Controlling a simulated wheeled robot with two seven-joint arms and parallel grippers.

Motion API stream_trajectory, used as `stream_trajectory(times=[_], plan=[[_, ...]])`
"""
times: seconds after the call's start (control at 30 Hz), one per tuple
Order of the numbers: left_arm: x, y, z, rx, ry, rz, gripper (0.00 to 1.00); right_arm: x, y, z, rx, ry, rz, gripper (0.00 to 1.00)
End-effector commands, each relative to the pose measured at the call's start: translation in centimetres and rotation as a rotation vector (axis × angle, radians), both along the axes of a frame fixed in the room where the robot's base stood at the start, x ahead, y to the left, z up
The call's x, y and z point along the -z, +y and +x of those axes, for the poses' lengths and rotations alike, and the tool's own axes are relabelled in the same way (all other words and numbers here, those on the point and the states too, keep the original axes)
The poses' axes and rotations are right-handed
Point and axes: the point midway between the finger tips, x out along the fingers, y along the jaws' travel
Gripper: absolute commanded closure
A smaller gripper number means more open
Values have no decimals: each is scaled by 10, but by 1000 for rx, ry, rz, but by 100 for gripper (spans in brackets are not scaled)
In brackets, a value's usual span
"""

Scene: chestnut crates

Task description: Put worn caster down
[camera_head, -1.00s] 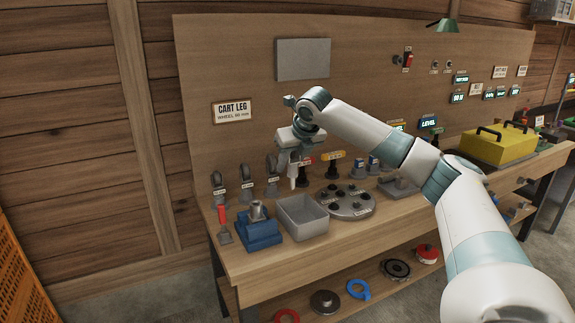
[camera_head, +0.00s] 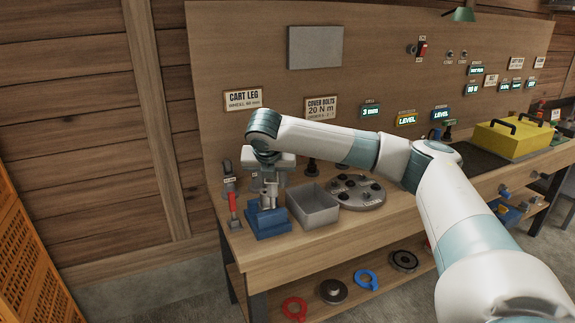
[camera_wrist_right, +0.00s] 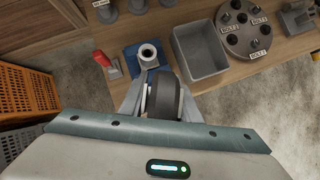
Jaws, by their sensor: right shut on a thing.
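My right gripper (camera_head: 268,186) points down just above the blue fixture (camera_head: 267,222) at the left end of the bench. In the right wrist view, the gripper (camera_wrist_right: 163,103) is shut on a dark wheel with a pale hub, the worn caster (camera_wrist_right: 167,98). The blue fixture (camera_wrist_right: 133,68) with its upright grey socket (camera_wrist_right: 148,54) shows just beyond the caster in that view. I cannot tell whether caster and fixture touch. In the head view the caster is mostly hidden by the gripper. My left gripper is not in view.
An empty grey bin (camera_head: 316,212) stands right of the fixture, close to the gripper. A red-handled tool (camera_head: 233,208) stands on its left. A round plate with bolts (camera_head: 349,203) lies further right. Orange crates (camera_head: 30,255) stand left of the bench.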

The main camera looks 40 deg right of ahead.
Motion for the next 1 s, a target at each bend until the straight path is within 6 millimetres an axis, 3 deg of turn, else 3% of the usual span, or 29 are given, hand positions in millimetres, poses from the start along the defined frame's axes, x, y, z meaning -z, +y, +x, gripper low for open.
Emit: stream_trajectory(times=[0.1, 0.47, 1.0], plan=[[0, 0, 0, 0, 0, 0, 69, 10, 29, -7, 131, -1, -3, 100], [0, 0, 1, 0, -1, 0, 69, 43, 101, -41, 620, -1, -4, 100], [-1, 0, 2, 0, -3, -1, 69, 82, 188, -121, 1482, 2, -3, 100]])
